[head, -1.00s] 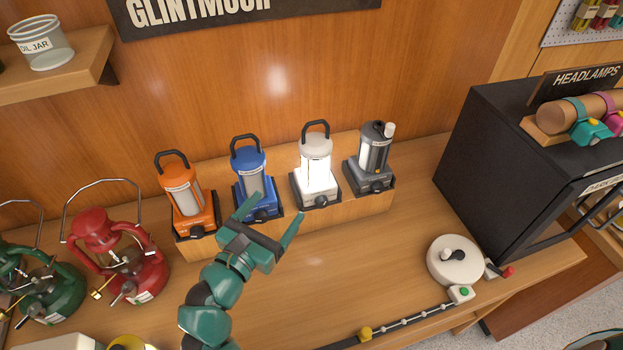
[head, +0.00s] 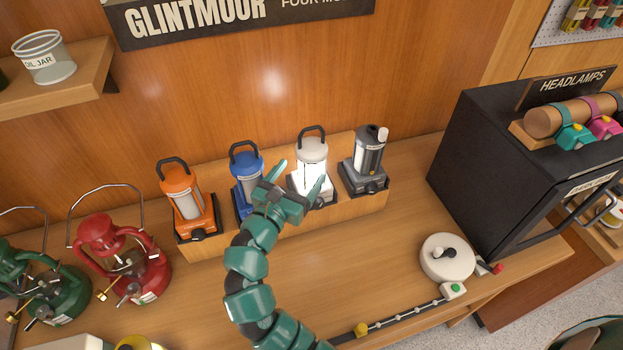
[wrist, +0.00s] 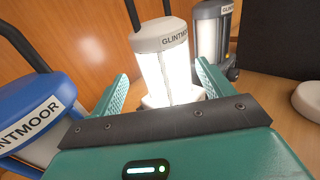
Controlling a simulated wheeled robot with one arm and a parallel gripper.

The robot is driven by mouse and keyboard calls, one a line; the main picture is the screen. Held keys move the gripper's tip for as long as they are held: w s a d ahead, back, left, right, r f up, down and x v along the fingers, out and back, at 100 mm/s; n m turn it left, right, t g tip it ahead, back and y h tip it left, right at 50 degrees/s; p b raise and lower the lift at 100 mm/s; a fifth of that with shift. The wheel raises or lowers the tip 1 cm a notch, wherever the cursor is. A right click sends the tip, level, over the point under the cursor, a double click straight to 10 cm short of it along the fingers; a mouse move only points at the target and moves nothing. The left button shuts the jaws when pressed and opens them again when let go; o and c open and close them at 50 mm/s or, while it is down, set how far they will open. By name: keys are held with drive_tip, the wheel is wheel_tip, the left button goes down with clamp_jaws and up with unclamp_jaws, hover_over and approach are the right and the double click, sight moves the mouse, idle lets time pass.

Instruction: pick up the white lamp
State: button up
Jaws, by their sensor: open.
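The white lamp (head: 312,157) stands upright and lit on a wooden riser, between the blue lamp (head: 246,170) and the dark grey lamp (head: 368,155). It has a black loop handle on top. My green gripper (head: 298,178) is open just in front of the white lamp, and part of the lamp's base is hidden behind a finger. In the wrist view the white lamp (wrist: 165,62) appears straight ahead between my two open fingers (wrist: 160,92). I cannot tell whether the fingers reach around it.
An orange lamp (head: 184,197) stands at the riser's left end. A red lantern (head: 118,258) and a green lantern (head: 45,285) are further left. A black cabinet (head: 490,165) stands right. A round white device (head: 447,262) sits on the counter.

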sight(306, 170)
drive_tip(key=shift+d+p+x, duration=0.25)
drive_tip(key=shift+p+x, duration=0.85)
drive_tip(key=shift+x, duration=1.05)
drive_tip(key=shift+w+d, duration=0.25)
drive_tip(key=shift+w, duration=0.3)
drive_tip(key=c, duration=1.6)
clamp_jaws()
drive_tip(key=shift+r, duration=0.15)
